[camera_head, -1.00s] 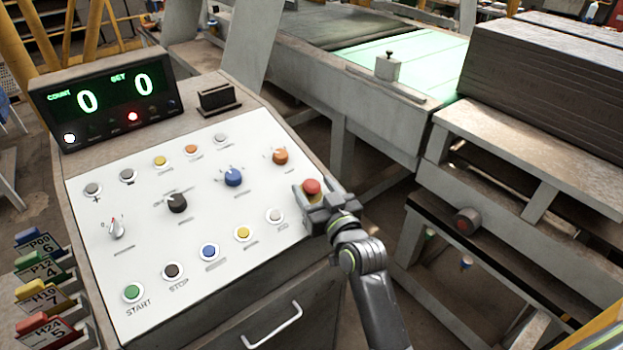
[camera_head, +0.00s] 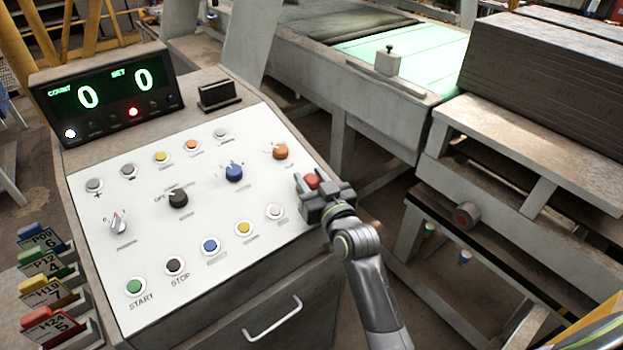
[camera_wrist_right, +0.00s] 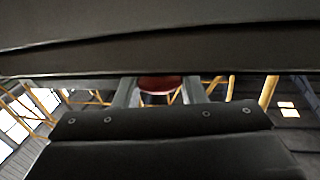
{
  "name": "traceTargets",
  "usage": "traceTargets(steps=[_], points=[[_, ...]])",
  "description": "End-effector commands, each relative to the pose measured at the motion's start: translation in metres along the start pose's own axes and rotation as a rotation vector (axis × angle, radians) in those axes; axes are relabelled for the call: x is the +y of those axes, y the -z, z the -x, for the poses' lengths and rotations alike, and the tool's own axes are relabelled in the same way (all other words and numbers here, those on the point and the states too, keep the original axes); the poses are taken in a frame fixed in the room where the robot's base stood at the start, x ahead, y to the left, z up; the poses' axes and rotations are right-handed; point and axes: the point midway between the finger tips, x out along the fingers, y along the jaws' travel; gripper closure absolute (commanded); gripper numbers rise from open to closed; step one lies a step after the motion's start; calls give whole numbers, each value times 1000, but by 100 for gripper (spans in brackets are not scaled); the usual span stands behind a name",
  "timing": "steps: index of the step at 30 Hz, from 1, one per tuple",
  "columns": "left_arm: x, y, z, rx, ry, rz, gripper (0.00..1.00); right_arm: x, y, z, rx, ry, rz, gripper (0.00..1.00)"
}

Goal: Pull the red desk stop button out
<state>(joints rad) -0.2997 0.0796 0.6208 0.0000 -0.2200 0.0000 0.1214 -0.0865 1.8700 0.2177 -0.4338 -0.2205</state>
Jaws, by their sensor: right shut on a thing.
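The red desk stop button (camera_head: 312,181) is at the right edge of the white control panel (camera_head: 150,235). My right gripper is shut on the button. My left gripper is not in view.
The panel carries several other buttons and knobs, with the orange knob (camera_head: 280,151) and a white button (camera_head: 275,212) nearest the gripper. A display (camera_head: 110,95) stands at the back of the desk. A drawer handle (camera_head: 272,322) is below.

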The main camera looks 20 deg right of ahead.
Motion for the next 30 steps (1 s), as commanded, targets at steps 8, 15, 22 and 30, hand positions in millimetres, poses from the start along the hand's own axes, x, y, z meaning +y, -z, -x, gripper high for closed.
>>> traceTargets(steps=[8,15,22,30], points=[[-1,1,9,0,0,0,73,0,10,1,0,0,1,100],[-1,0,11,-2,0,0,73,0,14,2,4,1,2,100],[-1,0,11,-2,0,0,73,0,14,1,6,1,2,46],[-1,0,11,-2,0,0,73,0,12,2,2,1,1,41]])
